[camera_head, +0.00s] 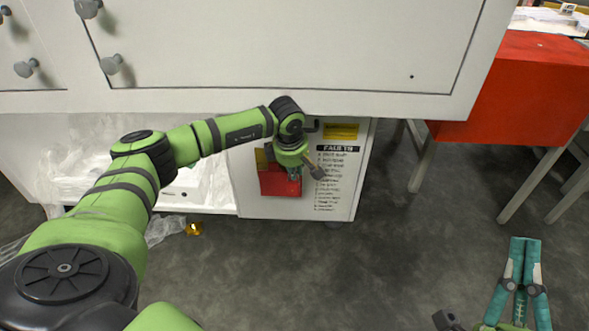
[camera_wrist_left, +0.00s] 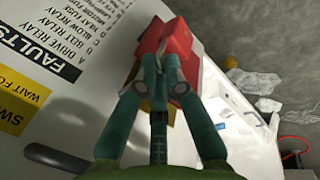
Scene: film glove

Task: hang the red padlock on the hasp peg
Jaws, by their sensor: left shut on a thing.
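My left gripper (camera_head: 295,174) reaches down in front of the white cabinet's lower front. In the left wrist view its teal fingers (camera_wrist_left: 160,65) close together on a red block-like thing, which I take for the red padlock (camera_wrist_left: 181,43). Red also shows in the head view (camera_head: 278,184), low on the cabinet front beside the fingers. The shackle is hidden or too small to make out. A short grey-brown piece (camera_head: 317,171) sticks out just right of the gripper; I cannot tell if it is the hasp peg. My right gripper (camera_head: 525,242) is at lower right, empty, its fingertips together.
A fault list (camera_head: 338,178) and a yellow label (camera_head: 341,132) are on the cabinet front. A dark handle (camera_wrist_left: 57,158) is near the gripper. The cabinet top overhangs above. A red table (camera_head: 525,90) stands at right. Open floor (camera_head: 400,270) lies in front.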

